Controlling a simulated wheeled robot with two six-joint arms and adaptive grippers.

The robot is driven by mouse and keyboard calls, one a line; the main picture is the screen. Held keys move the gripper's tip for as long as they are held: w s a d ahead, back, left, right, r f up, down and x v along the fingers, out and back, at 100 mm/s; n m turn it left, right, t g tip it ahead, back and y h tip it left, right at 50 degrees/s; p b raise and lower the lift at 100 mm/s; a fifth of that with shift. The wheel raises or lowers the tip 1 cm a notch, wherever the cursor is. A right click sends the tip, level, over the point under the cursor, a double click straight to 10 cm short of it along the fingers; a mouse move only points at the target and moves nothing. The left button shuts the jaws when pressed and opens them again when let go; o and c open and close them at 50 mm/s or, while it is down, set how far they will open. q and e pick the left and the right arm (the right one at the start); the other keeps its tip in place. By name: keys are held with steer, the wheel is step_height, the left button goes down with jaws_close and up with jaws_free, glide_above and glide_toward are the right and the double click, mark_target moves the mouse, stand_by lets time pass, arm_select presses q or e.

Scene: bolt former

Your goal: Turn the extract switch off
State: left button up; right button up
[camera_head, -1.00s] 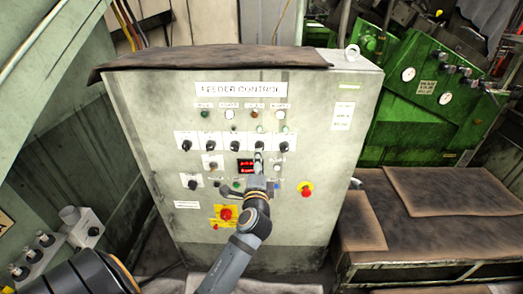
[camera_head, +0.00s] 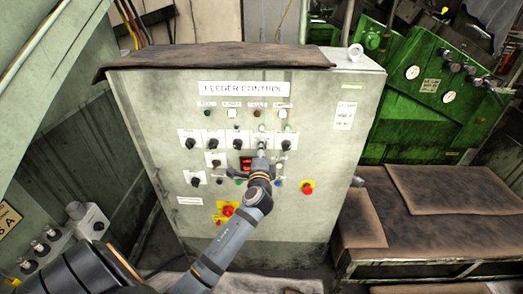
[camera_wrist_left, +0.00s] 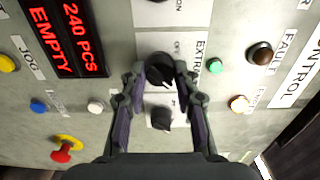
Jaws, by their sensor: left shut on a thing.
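The extract switch (camera_wrist_left: 160,70) is a black knob on a white plate, with its EXTRACT label beside it in the left wrist view. My left gripper (camera_wrist_left: 159,78) has its two fingertips on either side of this knob, shut on it. In the head view my left gripper (camera_head: 262,150) reaches the upper switch row of the grey feeder control cabinet (camera_head: 320,220) and hides much of the switch there. The knob's exact turn position is hard to read.
A neighbouring black knob (camera_wrist_left: 161,118) lies between my fingers, nearer the palm. A red and black display (camera_wrist_left: 65,35) and small coloured buttons and lamps surround the switch. A red emergency stop (camera_head: 228,210) sits lower on the cabinet. Brown-topped tables (camera_head: 440,215) stand at the right.

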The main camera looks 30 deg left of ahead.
arm_select(q)
jaws_close()
steer(key=shift+f, duration=0.1)
steer(key=shift+n+b, duration=7.45)
steer(key=shift+n, duration=1.45)
steer(key=o, duration=0.9)
jaws_free()
